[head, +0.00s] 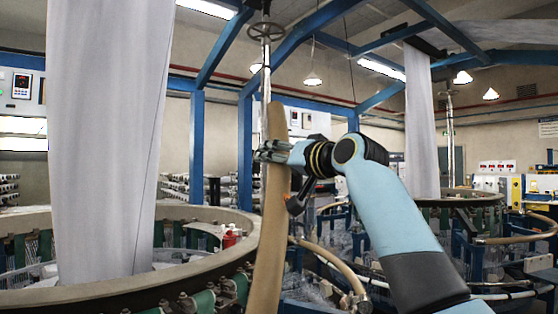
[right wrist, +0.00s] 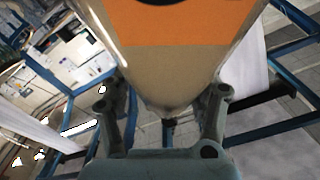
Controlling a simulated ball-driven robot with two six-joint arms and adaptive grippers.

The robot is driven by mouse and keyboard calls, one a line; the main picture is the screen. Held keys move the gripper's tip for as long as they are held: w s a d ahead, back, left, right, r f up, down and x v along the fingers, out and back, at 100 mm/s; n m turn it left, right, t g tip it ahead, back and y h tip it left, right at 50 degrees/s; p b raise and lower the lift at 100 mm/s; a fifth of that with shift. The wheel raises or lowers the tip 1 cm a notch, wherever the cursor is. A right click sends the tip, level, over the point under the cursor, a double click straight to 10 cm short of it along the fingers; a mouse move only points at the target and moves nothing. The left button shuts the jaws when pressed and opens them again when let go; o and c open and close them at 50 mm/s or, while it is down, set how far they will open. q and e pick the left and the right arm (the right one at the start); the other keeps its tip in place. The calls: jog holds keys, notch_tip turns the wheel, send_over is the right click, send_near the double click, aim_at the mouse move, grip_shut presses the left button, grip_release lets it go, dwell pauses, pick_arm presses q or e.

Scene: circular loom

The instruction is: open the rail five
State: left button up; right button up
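A long tan rail (head: 268,220) stands steeply upright in the middle of the head view, a little bowed, beside the round loom on the left. My right gripper (head: 268,151) is at its upper part, with the fingers across it. In the right wrist view a tan and orange surface (right wrist: 180,60), which seems to be this rail, runs between the spread fingers of the right gripper (right wrist: 165,102). One finger is on each side, close to its edges. I cannot tell whether they press on it. My left gripper is not in view. No number five shows on the rail.
The left loom's round rim (head: 70,300) is close by, with a hanging white fabric (head: 105,130) above it. Blue posts (head: 245,150) stand behind the rail. Another loom (head: 440,200) with white fabric (head: 420,120) is at the right. A lower curved rail (head: 335,262) lies near my right arm.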

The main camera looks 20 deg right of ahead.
jog(key=shift+o, duration=0.3)
jog(key=shift+s+r, duration=0.1)
jog(key=v, duration=1.2)
